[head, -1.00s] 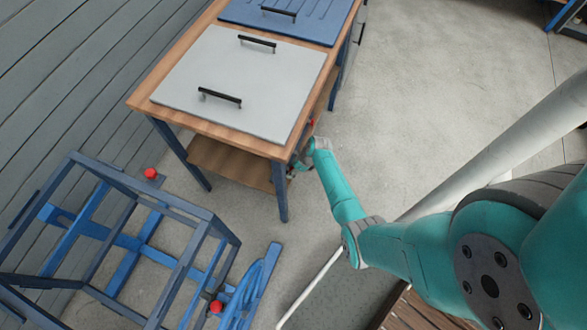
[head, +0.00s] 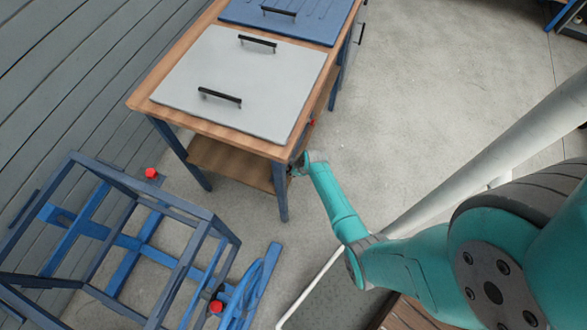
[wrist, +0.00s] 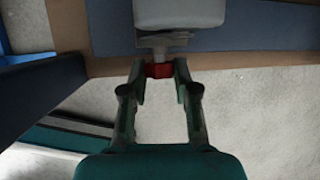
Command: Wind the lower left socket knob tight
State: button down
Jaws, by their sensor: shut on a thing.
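A red knob (wrist: 159,70) sits below a pale grey block (wrist: 178,14) in the wrist view. My gripper (wrist: 160,66) has its two fingers on either side of the knob and is shut on it. In the head view my gripper (head: 297,166) is at the near right corner of the wooden table, mostly hidden by my arm and the table edge. Another red spot (head: 312,121) shows farther along the table's right side. I cannot tell from the pictures how tight the held knob is.
The wooden table (head: 142,98) bears a grey panel (head: 240,85) and a blue panel (head: 300,20) with black handles. A blue metal frame (head: 190,270) with red knobs stands at the lower left. Open concrete floor (head: 440,90) lies to the right.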

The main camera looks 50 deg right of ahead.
jog(key=shift+a+f+n+t+h, duration=0.15)
jog(key=shift+t+h, duration=0.15)
jog(key=shift+h, duration=0.45)
jog(key=shift+a+r+n+t+h, duration=0.15)
jog(key=shift+t+h, duration=0.15)
jog(key=shift+h, duration=0.45)
jog(key=shift+f, duration=0.1)
jog(key=c, duration=0.9)
grip_release()
jog(key=shift+o, duration=0.2)
notch_tip(320, 180, up, 10)
jog(key=shift+s+d, duration=0.1)
